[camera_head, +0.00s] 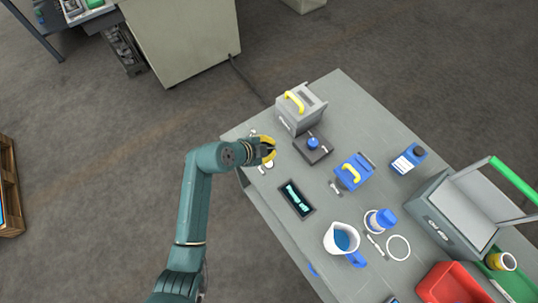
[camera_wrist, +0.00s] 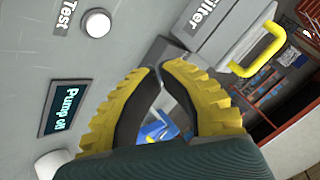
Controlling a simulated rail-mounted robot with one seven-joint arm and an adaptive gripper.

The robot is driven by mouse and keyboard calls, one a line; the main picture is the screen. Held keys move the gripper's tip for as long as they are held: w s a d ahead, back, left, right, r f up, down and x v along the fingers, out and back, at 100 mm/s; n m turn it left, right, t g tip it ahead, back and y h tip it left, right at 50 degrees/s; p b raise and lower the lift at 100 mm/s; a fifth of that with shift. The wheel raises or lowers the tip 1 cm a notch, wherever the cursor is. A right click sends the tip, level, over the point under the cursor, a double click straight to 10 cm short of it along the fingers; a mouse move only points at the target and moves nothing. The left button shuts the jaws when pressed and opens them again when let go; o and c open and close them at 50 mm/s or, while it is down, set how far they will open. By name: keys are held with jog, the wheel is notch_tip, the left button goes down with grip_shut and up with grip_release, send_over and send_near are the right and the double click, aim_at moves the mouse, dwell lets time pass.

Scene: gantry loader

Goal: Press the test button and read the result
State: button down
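In the wrist view, a round white button (camera_wrist: 97,24) sits on a grey surface beside the word "Test". A small dark display (camera_wrist: 60,107) near it reads "Pump on" in cyan. In the head view, a dark display (camera_head: 296,199) on the table carries cyan marks too small to read. My gripper (camera_head: 268,152) is over the left edge of the table, near its back corner. In the wrist view, the yellow ribbed fingers of my gripper (camera_wrist: 160,68) curve together with their tips almost meeting, and nothing shows between the tips. The fingers are apart from the Test button.
A grey box (camera_head: 301,111) marked "Filter", with a yellow handle, stands at the back.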

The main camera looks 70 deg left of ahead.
notch_tip(320, 180, down, 6)
jog(key=b, duration=0.4)
jog(key=shift+f, duration=0.2)
dwell(0.9)
jog(key=shift+f+b, duration=0.4)
jog(key=shift+b, duration=0.1)
jog(key=shift+f+b, duration=0.3)
jog(key=shift+f, duration=0.1)
dwell(0.4)
jog(key=shift+r, duration=0.1)
jog(key=shift+r+p, duration=0.7)
notch_tip(320, 180, up, 5)
jog(key=p, duration=0.4)
jog(key=shift+r, duration=0.1)
